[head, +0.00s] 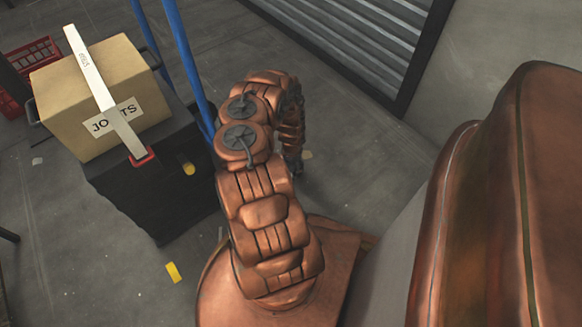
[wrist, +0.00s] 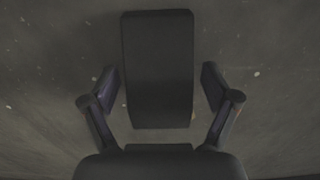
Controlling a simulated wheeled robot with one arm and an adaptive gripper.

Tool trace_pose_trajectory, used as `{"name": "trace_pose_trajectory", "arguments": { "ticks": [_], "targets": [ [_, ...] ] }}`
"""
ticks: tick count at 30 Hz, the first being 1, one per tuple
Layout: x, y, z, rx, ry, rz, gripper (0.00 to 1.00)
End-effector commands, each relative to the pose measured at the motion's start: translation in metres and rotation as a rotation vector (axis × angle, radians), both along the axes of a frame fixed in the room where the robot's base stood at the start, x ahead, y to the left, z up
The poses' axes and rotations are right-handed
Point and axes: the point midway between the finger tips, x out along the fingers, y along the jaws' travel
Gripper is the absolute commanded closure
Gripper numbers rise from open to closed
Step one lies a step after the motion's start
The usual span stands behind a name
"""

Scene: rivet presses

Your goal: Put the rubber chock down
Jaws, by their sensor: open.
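A dark block, which looks like the rubber chock (wrist: 158,48), shows in the middle of the wrist view, with a long, flat face towards the camera. My gripper (wrist: 160,82) is open, with one finger on each side of the block and a narrow gap at each side. The block's far side and what it rests on are hidden, with grey floor around it. In the head view my arm bends down towards the floor, and the gripper end is small and dark there. I cannot make out the chock in the head view.
A cardboard box (head: 85,90) with a white strip across it sits on a black case (head: 150,200) at left. Blue posts (head: 187,60) stand beside it. A red crate (head: 12,90) is behind. A yellow piece (head: 174,272) lies on the floor. A ribbed shutter (head: 360,35) stands behind.

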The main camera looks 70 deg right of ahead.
Motion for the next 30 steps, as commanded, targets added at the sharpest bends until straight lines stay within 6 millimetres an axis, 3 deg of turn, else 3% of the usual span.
{"name": "trace_pose_trajectory", "arguments": {
  "ticks": [5,21,30],
  "targets": [
    [0.0,0.0,0.006,0.0,0.0,0.0,0.13],
    [0.001,0.0,0.097,0.0,-0.001,0.0,0.13],
    [0.001,0.0,0.122,-0.002,-0.001,0.001,0.13]
  ]
}}
